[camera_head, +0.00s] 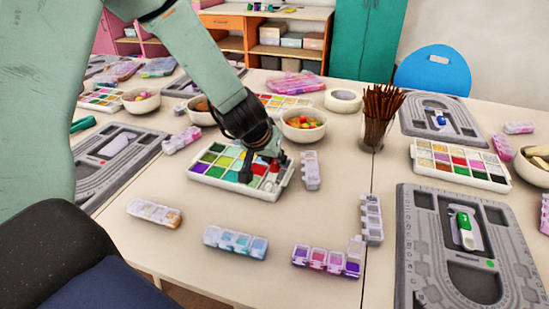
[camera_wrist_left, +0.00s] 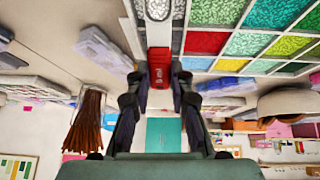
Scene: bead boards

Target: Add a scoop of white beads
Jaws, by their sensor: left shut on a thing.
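My left gripper (camera_head: 262,165) is shut on a small scoop with a red handle (camera_wrist_left: 159,72) and a pale shaft pointing away from the jaws. It is over the right end of the bead tray (camera_head: 228,187), whose compartments hold green, yellow, red, purple and pale beads. In the left wrist view my left gripper (camera_wrist_left: 160,95) shows both fingers around the red handle. The scoop's far end is over or in a pale compartment at the tray's edge; I cannot tell whether it touches beads. My right gripper is not in view.
Small lidded bead boxes (camera_head: 235,242) lie in front of the tray, and one (camera_head: 310,170) stands close to its right. A bowl (camera_head: 302,125) is behind it. A cup of brown sticks (camera_head: 378,115) and a grey bead board (camera_head: 470,255) are to the right.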

